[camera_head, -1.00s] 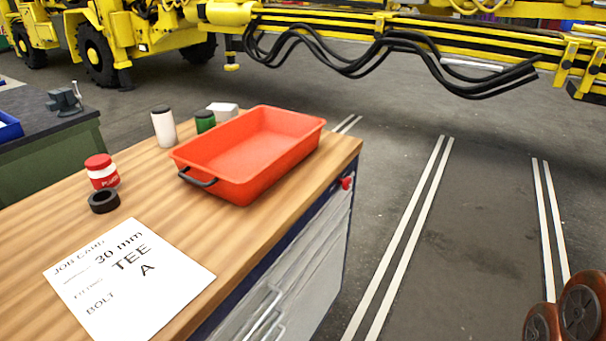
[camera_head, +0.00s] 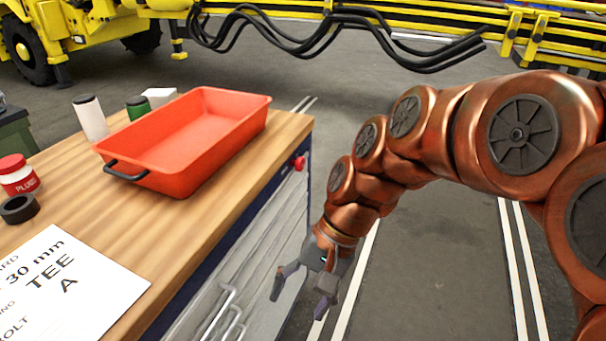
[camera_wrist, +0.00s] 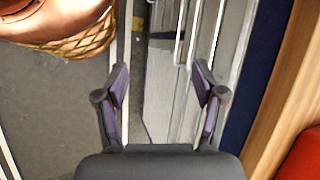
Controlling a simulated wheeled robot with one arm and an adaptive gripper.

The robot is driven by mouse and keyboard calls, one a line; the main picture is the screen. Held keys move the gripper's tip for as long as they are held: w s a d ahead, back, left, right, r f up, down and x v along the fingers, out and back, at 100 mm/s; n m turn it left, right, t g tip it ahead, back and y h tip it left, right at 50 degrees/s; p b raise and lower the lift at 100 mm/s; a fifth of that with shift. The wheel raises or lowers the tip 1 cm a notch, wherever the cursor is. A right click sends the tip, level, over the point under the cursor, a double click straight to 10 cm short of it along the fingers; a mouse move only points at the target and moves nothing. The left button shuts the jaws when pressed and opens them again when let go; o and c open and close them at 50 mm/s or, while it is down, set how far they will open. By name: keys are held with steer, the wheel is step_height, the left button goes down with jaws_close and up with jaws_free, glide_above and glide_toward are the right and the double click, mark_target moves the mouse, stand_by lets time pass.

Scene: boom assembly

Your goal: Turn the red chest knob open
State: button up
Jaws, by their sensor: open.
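The red chest knob (camera_head: 300,163) sits near the top of the chest's front face, at its far right corner, in the head view. The chest (camera_head: 262,235) has a wooden top and grey drawer fronts with pale bar handles. My gripper (camera_head: 298,292) is open and empty in front of the drawer fronts, below and apart from the knob. In the wrist view my gripper (camera_wrist: 160,85) shows two spread fingers with drawer fronts and floor behind them. The knob is not seen in the wrist view.
An orange-red tray (camera_head: 190,140) stands on the chest top. A white bottle (camera_head: 91,118), a green can (camera_head: 138,107), a red-lidded jar (camera_head: 18,176), a black ring (camera_head: 19,208) and a job card (camera_head: 65,285) are there too. Open floor lies right of the chest.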

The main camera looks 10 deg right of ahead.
steer(key=w+a+m+t+y+b, duration=0.1)
steer(key=w+a+m+y+b, duration=0.3)
steer(key=w, duration=0.8)
steer(key=m+t+y+b, duration=0.5)
steer(key=m+t+b, duration=0.45)
steer(key=m, duration=0.75)
glide_toward(302, 166)
steer(key=a+f+t+p, duration=0.1)
steer(key=a+t+p, duration=0.1)
steer(key=shift+b+x, duration=0.4)
steer(key=shift+x, duration=3.45)
steer(key=shift+w+d, duration=0.15)
steer(key=shift+w, duration=0.05)
steer(key=shift+n, duration=0.3)
steer(key=c, duration=1.1)
